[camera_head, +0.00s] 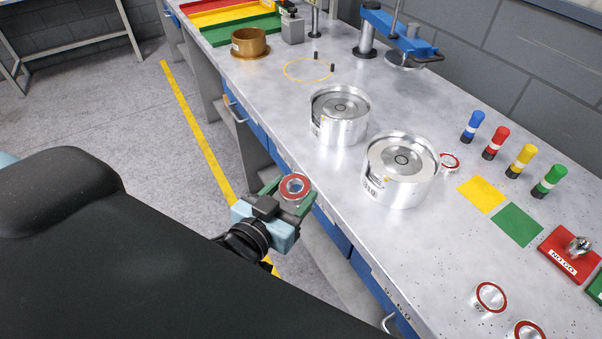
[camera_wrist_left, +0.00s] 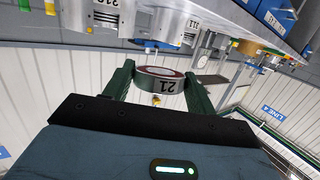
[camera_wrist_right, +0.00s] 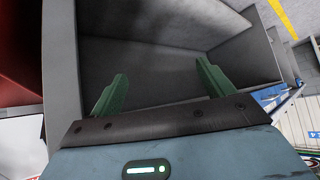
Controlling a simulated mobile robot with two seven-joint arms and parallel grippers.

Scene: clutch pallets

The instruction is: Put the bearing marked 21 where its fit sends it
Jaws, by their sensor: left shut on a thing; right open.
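The bearing marked 21 (camera_wrist_left: 161,84) has a red ring on its face and is held between the green fingers of my left gripper (camera_wrist_left: 156,76). In the head view, this bearing (camera_head: 295,187) is held in the air off the bench's front edge, with my left gripper (camera_head: 292,193) shut on it. Two round metal housings, a farther one (camera_head: 340,131) and a nearer one (camera_head: 396,190), stand on the bench beyond it. The nearer one has a label too small to read surely. My right gripper (camera_wrist_right: 160,88) is open and empty, in front of a grey box-like hollow (camera_wrist_right: 160,50).
A red NO-GO block (camera_head: 559,259), a yellow pad (camera_head: 481,194) and a green pad (camera_head: 517,225) lie at right. Loose red-ringed bearings (camera_head: 490,297) lie nearby. Coloured cylinders (camera_head: 495,144) stand behind. A brass ring (camera_head: 250,48), trays (camera_head: 215,38) and a blue-armed press (camera_head: 397,30) stand farther off.

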